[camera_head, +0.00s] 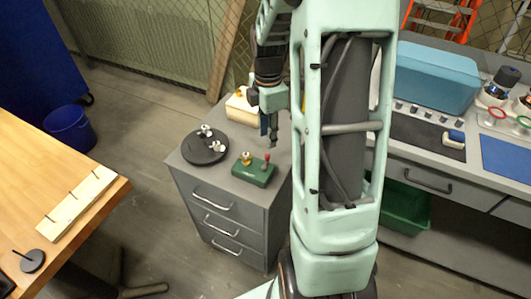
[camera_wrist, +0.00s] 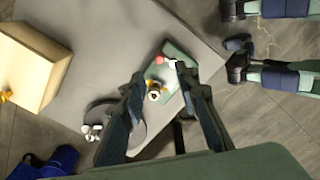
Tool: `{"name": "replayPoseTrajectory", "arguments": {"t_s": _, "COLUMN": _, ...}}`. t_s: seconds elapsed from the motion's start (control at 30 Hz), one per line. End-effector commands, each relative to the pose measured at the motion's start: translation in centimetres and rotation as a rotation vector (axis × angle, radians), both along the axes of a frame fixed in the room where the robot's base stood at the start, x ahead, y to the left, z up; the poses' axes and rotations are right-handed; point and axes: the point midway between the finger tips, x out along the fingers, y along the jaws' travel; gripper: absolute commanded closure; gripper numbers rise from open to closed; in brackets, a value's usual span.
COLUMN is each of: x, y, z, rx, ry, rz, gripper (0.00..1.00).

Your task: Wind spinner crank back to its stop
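A green box (camera_head: 254,174) sits on top of the grey drawer cabinet (camera_head: 222,180). It carries a brass knob (camera_head: 246,158) and a small lever with a red knob (camera_head: 266,160), which I take for the crank. In the wrist view the box (camera_wrist: 176,80), red knob (camera_wrist: 159,60) and brass, white-centred knob (camera_wrist: 154,92) appear between my fingers. My gripper (camera_head: 268,132) is above the cabinet, behind the box in the head view. In the wrist view my gripper (camera_wrist: 163,75) is open and empty, and its fingers partly cover the box. I cannot tell the crank's angle.
A black round plate (camera_head: 205,146) with small metal parts lies left of the box. A cream box (camera_head: 242,108) stands behind it, partly hidden by my arm. A wooden table (camera_head: 75,160) is at left, a workbench with a blue case (camera_head: 436,75) at right.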

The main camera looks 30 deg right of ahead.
Motion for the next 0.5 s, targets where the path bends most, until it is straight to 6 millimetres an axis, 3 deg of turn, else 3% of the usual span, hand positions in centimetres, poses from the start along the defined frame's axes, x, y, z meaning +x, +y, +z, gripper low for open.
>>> {"name": "replayPoseTrajectory", "arguments": {"t_s": 0.23, "x": -0.1, "y": 0.1, "z": -5.0, "rx": 0.001, "ry": 0.004, "rz": 0.0, "gripper": 0.71}}
{"name": "replayPoseTrajectory", "arguments": {"t_s": 0.5, "x": 0.0, "y": 0.0, "z": -8.0, "rx": 0.0, "ry": 0.001, "rz": 0.0, "gripper": 0.71}}
